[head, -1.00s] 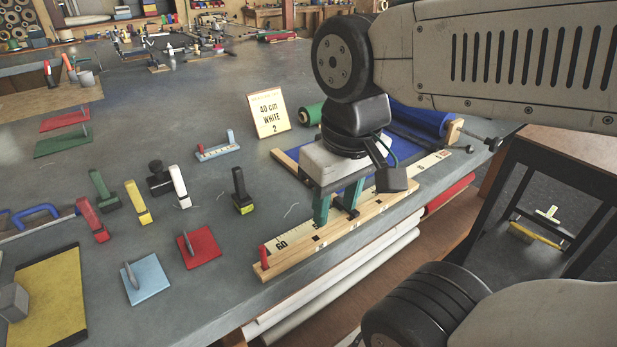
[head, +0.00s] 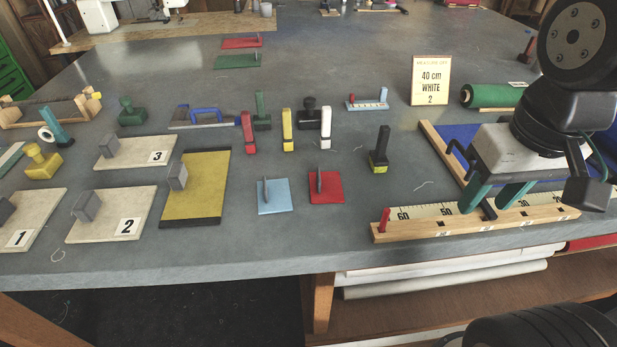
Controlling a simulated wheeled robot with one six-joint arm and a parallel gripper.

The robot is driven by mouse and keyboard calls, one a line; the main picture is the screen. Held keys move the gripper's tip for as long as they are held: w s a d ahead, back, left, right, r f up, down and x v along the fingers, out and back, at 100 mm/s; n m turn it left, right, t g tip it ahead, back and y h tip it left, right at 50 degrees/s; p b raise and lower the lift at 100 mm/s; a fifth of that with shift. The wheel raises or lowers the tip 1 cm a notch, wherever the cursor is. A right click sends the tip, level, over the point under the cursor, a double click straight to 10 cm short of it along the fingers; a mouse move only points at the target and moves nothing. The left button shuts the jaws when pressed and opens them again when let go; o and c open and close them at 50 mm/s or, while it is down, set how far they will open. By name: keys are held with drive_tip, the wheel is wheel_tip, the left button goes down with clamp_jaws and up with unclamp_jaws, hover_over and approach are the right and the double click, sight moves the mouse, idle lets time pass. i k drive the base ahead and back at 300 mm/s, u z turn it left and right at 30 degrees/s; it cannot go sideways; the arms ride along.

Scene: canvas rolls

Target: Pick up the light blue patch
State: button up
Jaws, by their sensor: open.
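The light blue patch (head: 274,197) lies flat on the grey table, near its front edge, with a thin grey upright handle on it. A red patch (head: 327,190) with a similar handle lies just to its right. My gripper (head: 500,204) is at the right, over the wooden ruler, well to the right of the light blue patch. Its two green fingers are apart, with nothing seen held between them.
The wooden ruler (head: 400,231) lies along the front edge below my gripper. A yellow mat (head: 207,200) lies left of the patch. Upright coloured tools, including a yellow one (head: 288,130), stand behind. Bare table lies in front of the patch.

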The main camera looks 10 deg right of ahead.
sight(274, 195)
drive_tip(key=z, duration=2.95)
drive_tip(key=k, duration=2.5)
drive_tip(key=u, duration=1.75)
